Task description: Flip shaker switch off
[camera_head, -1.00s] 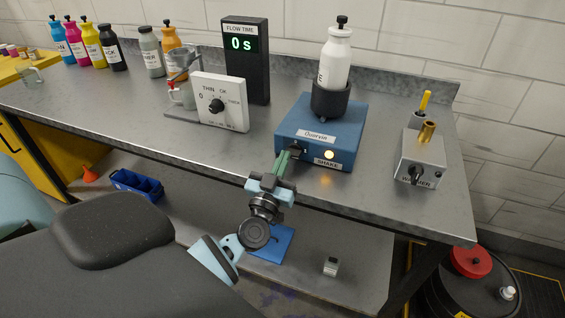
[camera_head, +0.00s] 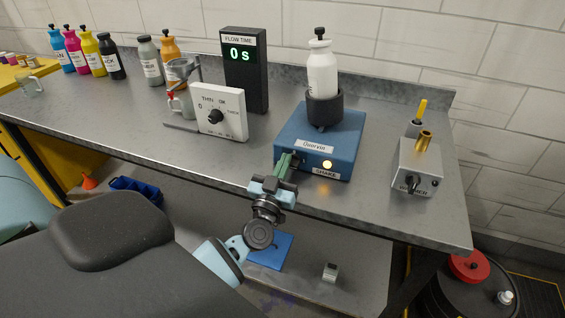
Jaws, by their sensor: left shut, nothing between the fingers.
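A white bottle with a black cap (camera_head: 321,72) stands in the black holder (camera_head: 325,106) on top. My left gripper (camera_head: 291,158) is shut and empty, its green fingertips at the left part of the shaker's front. The switch there is mostly hidden by the fingertips, so its position and any contact are unclear. My right gripper is not in view.
A white dial box (camera_head: 219,111) and a black flow-time display (camera_head: 245,70) reading "0 s" stand left of the shaker. A grey box with a brass cup (camera_head: 417,168) stands to its right. Several ink bottles (camera_head: 110,56) line the back left.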

